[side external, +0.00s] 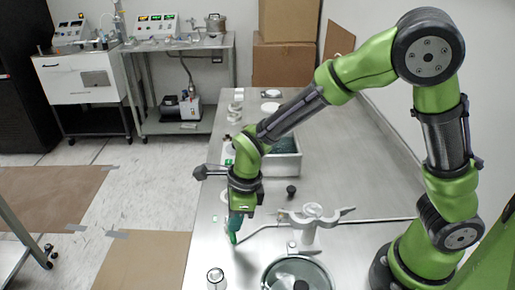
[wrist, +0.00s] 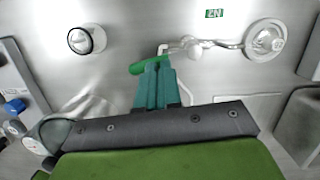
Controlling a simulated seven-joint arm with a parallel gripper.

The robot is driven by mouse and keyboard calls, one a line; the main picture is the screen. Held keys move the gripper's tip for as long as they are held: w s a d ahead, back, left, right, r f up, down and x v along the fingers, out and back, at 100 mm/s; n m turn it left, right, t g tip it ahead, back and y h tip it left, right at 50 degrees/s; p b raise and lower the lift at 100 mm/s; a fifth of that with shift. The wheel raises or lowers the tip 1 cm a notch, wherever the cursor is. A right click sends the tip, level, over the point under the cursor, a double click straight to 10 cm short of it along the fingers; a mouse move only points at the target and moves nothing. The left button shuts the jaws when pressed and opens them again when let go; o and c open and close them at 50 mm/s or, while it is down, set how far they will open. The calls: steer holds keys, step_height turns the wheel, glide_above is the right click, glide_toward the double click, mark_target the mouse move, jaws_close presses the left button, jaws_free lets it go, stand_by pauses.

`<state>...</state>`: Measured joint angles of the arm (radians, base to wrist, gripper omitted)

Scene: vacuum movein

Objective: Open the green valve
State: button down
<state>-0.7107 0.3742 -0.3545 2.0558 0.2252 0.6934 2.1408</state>
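The green valve handle (wrist: 150,64) lies roughly crosswise just past my fingertips in the wrist view, on a thin bent metal tube (wrist: 185,45). My gripper (wrist: 155,66) has teal fingers pressed side by side, with only a thin seam between them. The tips are at the handle's edge; I cannot tell whether they touch it. In the side view my gripper (side external: 235,232) points down close to the steel table, beside the end of the metal tube (side external: 262,227). The handle is hard to tell from my fingers there.
A clamp stand (side external: 312,214) and a round vessel (side external: 272,277) stand right of my gripper. A small metal cylinder (side external: 216,278) is at the front. A white tray (side external: 284,168) and a black knob (side external: 291,190) are behind. A green N2 label (wrist: 214,13) shows.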

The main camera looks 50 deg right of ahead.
steer(key=shift+d, duration=0.1)
steer(key=s+d+r, duration=0.1)
steer(key=d+r, duration=0.1)
steer(key=r, duration=0.4)
steer(key=s+d+r, duration=0.1)
steer(key=d+r, duration=0.1)
steer(key=r, duration=0.4)
steer(key=shift+s+d, duration=0.2)
steer(key=shift+s, duration=0.15)
